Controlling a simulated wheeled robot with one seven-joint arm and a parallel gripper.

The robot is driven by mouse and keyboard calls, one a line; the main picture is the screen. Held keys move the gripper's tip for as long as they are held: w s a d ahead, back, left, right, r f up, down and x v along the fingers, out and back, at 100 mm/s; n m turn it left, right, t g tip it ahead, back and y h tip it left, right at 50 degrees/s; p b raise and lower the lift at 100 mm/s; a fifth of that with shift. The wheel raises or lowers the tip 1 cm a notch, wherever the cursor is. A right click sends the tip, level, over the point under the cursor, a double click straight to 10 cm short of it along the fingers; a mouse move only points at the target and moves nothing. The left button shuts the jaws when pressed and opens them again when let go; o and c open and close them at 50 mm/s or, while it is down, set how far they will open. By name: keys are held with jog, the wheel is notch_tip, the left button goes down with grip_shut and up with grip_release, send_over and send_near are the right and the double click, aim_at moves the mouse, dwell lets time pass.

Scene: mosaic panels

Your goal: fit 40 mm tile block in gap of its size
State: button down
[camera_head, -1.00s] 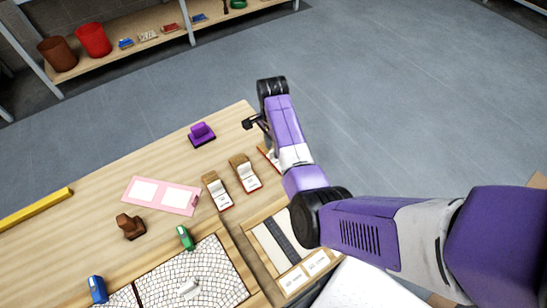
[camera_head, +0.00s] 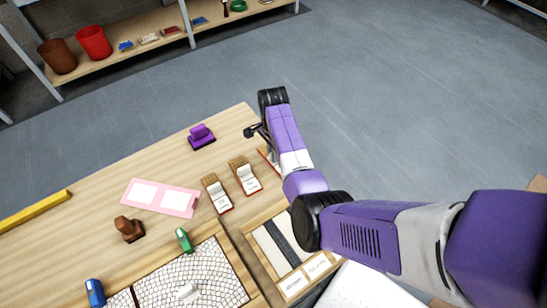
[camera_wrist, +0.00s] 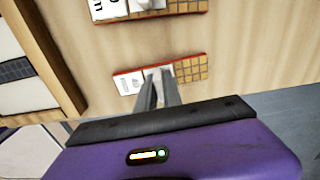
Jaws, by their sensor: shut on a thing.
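My gripper (camera_wrist: 157,74) is shut on the pale middle part of a tile block (camera_wrist: 190,70) in the wrist view. This block has tan tiles at one end, a white label at the other and a red edge. In the head view my arm hides most of it. Two similar blocks, the left one (camera_head: 213,184) and the middle one (camera_head: 240,162), stand beside it; their label sizes are too small to read. A white mosaic panel (camera_head: 215,262) lies at the lower left, with a dark narrow gap (camera_head: 134,297) across it.
A framed tray (camera_head: 262,247) lies right of the panel. The table's middle has bare patches.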

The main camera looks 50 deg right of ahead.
notch_tip(320, 180, up, 20)
jog(key=p, duration=0.5)
jog(key=s+a+f+n+p, duration=0.1)
jog(key=s+a+f+n, duration=0.1)
jog(key=a+n, duration=0.8)
jog(key=s+a+f+n+p, duration=0.2)
jog(key=a+f+n, duration=0.1)
jog(key=a+n, duration=0.7)
jog(key=a, duration=0.2)
jog(key=shift+s+a+n, duration=0.3)
jog(key=shift+f, duration=0.1)
